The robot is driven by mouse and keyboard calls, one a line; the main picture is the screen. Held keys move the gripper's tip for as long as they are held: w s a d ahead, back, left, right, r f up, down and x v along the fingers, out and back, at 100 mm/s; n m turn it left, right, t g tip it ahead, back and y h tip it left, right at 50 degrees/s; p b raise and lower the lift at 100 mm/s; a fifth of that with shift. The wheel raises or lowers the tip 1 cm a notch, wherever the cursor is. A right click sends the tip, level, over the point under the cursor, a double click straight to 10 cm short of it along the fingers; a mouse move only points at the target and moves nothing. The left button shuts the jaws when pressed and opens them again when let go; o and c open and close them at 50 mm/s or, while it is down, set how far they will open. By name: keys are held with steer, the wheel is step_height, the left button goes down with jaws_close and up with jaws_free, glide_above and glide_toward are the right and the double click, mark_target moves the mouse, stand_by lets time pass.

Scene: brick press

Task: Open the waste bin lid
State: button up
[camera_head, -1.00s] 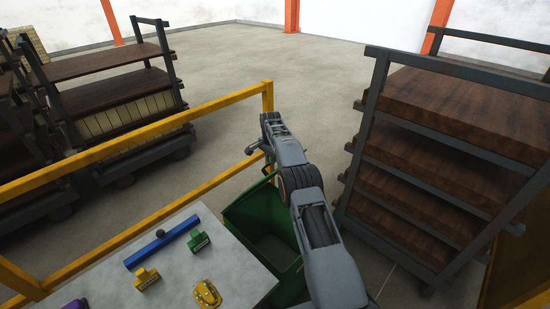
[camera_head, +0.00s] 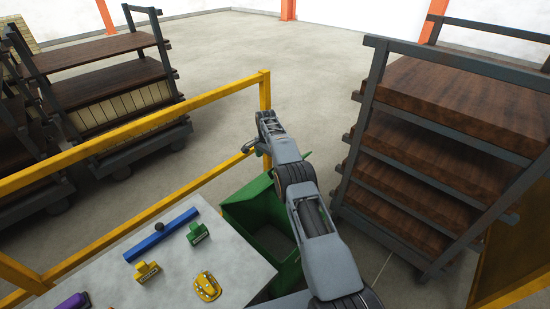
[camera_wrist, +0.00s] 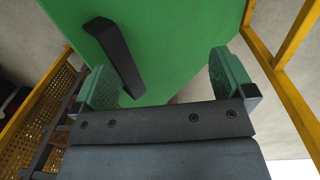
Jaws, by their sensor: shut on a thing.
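The green waste bin (camera_head: 231,217) stands beside the grey table in the head view, and its inside shows past my arm. The green lid (camera_wrist: 175,35) fills the upper middle of the wrist view, with a black bar handle (camera_wrist: 119,57) on its face. My gripper (camera_wrist: 167,85) has its two green-padded fingers on either side of the lid's near part, shut on it, with the handle beyond the left finger. In the head view my arm crosses in front of the bin and hides its right part; the fingers cannot be made out there.
A yellow railing (camera_head: 140,128) runs behind the table (camera_head: 225,262), which holds a blue bar (camera_head: 162,235) and small green, yellow and purple items. A rack with brown boards (camera_head: 440,105) stands close to my arm's right. Open floor (camera_head: 230,60) lies beyond the railing.

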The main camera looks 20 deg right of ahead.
steer(key=shift+w+a+r+t, duration=0.4)
steer(key=shift+w+a, duration=0.15)
steer(key=shift+w, duration=0.1)
steer(key=shift+c, duration=0.2)
steer(key=shift+w, duration=0.25)
steer(key=shift+c, duration=0.3)
steer(key=shift+o, duration=0.5)
steer(key=shift+w+r, duration=0.1)
steer(key=shift+r, duration=0.05)
steer(key=shift+d+r, duration=0.2)
steer(key=shift+d, duration=0.05)
steer(key=shift+c, duration=1.3)
steer(key=shift+d, duration=0.15)
steer(key=c, duration=0.3)
steer(key=shift+c, duration=0.2)
step_height(320, 180, up, 15)
steer(key=p, duration=0.2)
steer(key=shift+s, duration=0.25)
steer(key=shift+f, duration=0.1)
